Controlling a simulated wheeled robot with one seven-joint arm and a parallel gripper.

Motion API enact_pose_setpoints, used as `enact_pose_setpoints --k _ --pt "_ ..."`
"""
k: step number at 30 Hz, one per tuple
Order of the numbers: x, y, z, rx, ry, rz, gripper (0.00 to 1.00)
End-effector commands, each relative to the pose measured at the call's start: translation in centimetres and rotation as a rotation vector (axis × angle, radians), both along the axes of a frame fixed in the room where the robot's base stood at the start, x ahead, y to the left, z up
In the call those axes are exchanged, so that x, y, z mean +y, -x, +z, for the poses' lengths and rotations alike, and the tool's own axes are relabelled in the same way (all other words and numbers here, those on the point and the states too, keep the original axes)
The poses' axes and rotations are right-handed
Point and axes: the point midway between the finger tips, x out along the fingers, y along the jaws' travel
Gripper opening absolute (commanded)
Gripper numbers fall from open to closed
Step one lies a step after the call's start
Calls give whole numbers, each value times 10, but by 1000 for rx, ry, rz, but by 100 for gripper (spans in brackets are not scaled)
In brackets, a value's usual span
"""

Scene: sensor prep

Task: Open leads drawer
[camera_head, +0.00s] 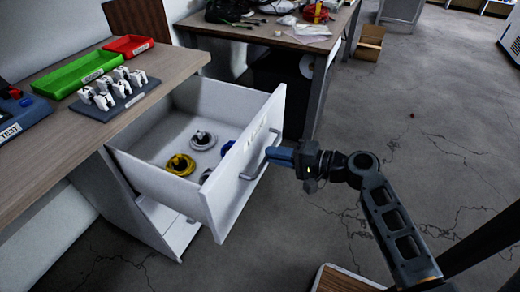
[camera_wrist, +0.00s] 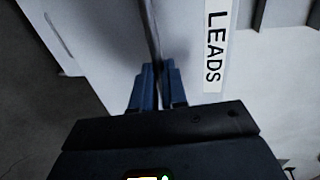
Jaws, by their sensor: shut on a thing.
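The white leads drawer (camera_head: 245,165) is pulled well out from under the wooden counter. Inside it lie coiled leads: a yellow coil (camera_head: 180,164), a grey-white coil (camera_head: 203,140) and partly hidden ones near the front. My gripper (camera_head: 275,156) is at the drawer front, its blue fingers shut on the bar handle (camera_head: 262,163). In the wrist view the fingers (camera_wrist: 158,85) close on the handle bar (camera_wrist: 151,35), beside a label reading LEADS (camera_wrist: 216,45).
The counter (camera_head: 150,70) holds a green tray (camera_head: 85,73), a red tray (camera_head: 128,46) and a rack of white devices (camera_head: 112,90). A cluttered table (camera_head: 285,38) stands behind the drawer. The floor on the right is mostly open; a cardboard box (camera_head: 370,42) sits further back.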

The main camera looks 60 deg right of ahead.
Motion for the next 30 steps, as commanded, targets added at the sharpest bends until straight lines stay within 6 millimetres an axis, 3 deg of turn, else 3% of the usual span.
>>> enact_pose_setpoints --k 6,18,19,24,26,30 --pt "0 14 -1 2 -1 1 0" --pt "0 15 -1 2 -1 1 0" --pt "0 15 -1 2 -1 1 15" --pt "0 15 -1 1 -1 1 32" --pt "0 15 -1 1 0 0 37" --pt "-1 15 0 0 0 0 38"
